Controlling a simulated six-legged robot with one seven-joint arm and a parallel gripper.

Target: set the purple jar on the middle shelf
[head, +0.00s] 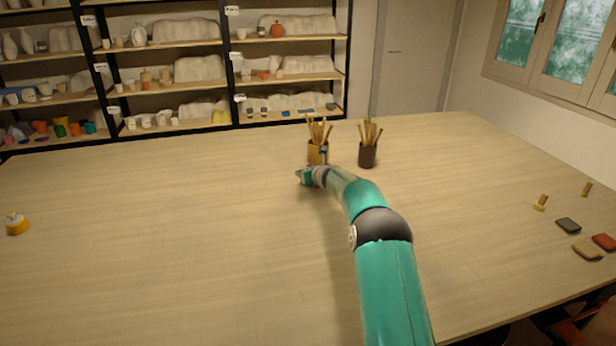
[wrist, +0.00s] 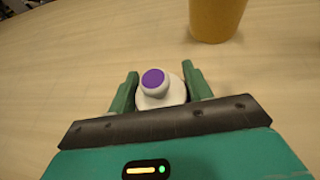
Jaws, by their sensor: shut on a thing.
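The purple jar (wrist: 153,80) is a small white jar with a purple top in the wrist view. It sits between the two green fingers of my gripper (wrist: 160,84), which are shut on it. In the head view my gripper (head: 304,177) is low over the table, just left of and in front of the ochre brush pot. The jar is mostly hidden there by the gripper. I cannot tell whether its base touches the table. The middle shelf (head: 293,78) is a wooden board of the black-framed rack at the back, bearing several small pots.
The ochre brush pot (head: 317,155) and a dark brush pot (head: 367,156) stand close beyond my gripper. It also shows in the wrist view (wrist: 214,18). A yellow jar (head: 16,224) is at far left. Tiles (head: 568,225) lie at right.

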